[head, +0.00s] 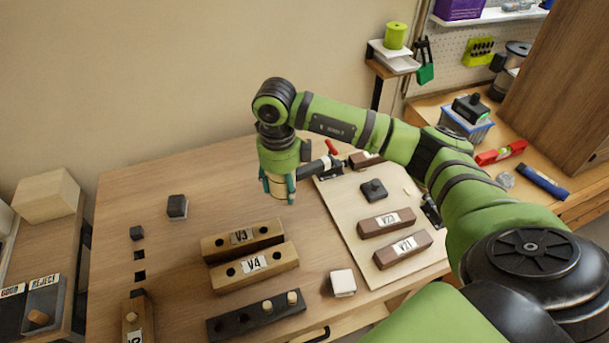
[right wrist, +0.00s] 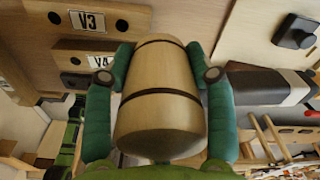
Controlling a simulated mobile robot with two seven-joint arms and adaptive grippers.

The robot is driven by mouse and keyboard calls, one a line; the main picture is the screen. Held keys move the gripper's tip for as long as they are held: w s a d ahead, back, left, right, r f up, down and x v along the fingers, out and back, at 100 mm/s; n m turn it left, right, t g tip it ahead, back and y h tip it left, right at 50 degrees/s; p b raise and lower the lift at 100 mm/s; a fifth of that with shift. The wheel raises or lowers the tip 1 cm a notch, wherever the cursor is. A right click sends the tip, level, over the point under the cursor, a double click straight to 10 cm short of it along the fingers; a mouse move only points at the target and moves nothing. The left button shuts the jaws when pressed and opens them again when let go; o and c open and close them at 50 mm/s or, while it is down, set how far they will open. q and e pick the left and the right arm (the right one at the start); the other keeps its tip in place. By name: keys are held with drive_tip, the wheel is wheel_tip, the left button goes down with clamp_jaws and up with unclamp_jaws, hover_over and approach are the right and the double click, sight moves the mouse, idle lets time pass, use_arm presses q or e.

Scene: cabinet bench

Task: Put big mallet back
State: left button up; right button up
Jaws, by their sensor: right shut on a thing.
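The big mallet's pale wooden, barrel-shaped head with two dark bands (right wrist: 162,95) fills the middle of the right wrist view. My right gripper (head: 278,190) has its teal fingers on both sides of it and is shut on it. In the head view the mallet (head: 277,188) shows only as a small pale piece between the fingers, above the wooden bench behind the V3 block. Its handle cannot be made out for certain. My left gripper is not in view.
Wooden blocks V3 (head: 241,238) and V4 (head: 254,264) stand in front of the gripper. A pale board (head: 352,228) with brown blocks V23 (head: 386,223) and V21 (head: 402,249) lies to the right. A dark cube (head: 177,206) sits left. The bench's back left is clear.

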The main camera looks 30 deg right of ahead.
drive_tip(key=w+d+f+m+p, duration=0.1)
drive_tip(key=d+f+m, duration=0.15)
drive_tip(key=m, duration=0.75)
drive_tip(key=m+b, duration=0.3)
drive_tip(key=m, duration=0.7)
hover_over(304, 212)
wheel_tip(304, 212, down, 7)
drive_tip(key=shift+f, duration=0.1)
drive_tip(key=shift+f+b, duration=0.5)
drive_tip(key=shift+f+b, duration=1.2)
drive_tip(key=shift+f, duration=0.7)
idle(1.7)
drive_tip(key=shift+s, duration=0.1)
drive_tip(key=o, duration=1.6)
drive_tip(key=shift+o, duration=0.2)
